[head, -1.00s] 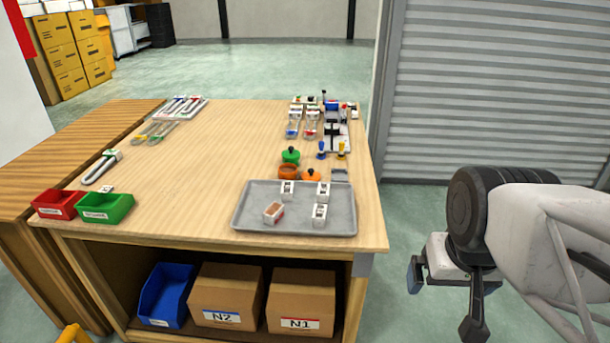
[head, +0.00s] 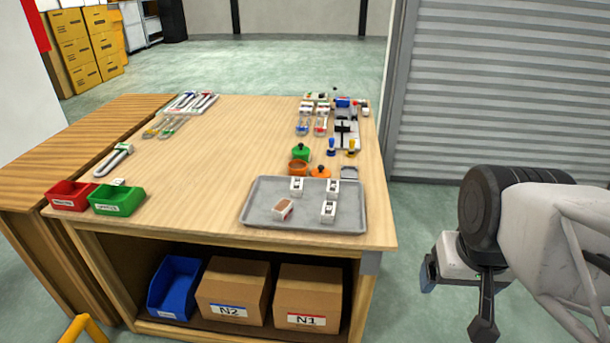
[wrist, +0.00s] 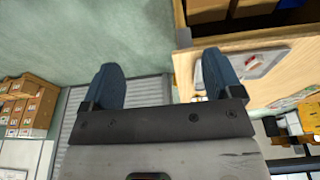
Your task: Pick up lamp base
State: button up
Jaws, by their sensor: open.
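I cannot tell for sure which thing is the lamp base. Small round pieces stand behind the grey tray in the head view: a green one with a dark knob (head: 301,153), an orange open pot (head: 298,167) and an orange lid-like piece with a dark knob (head: 320,172). My gripper (head: 456,300) is off the table's right side, over the floor, well apart from these pieces. In the wrist view my gripper (wrist: 160,80) has its two blue fingers spread wide with nothing between them.
The grey tray (head: 256,217) holds several small white blocks and a brown-topped box. Blue and yellow small pieces and racks stand at the back right. Red (head: 72,196) and green bins (head: 117,200) stand front left. The table's middle (head: 220,160) is clear. A shutter wall stands right.

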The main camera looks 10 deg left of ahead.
jog(key=w, duration=0.1)
jog(key=n+g, duration=0.3)
jog(key=n, duration=1.6)
send_over(298, 183)
jog(key=f, duration=1.6)
jog(key=shift+s+d, duration=0.1)
jog(key=shift+s, duration=0.15)
jog(key=shift+w+f, duration=0.1)
jog(key=shift+w, duration=0.05)
jog(key=shift+f, duration=0.1)
jog(key=shift+f, duration=1.2)
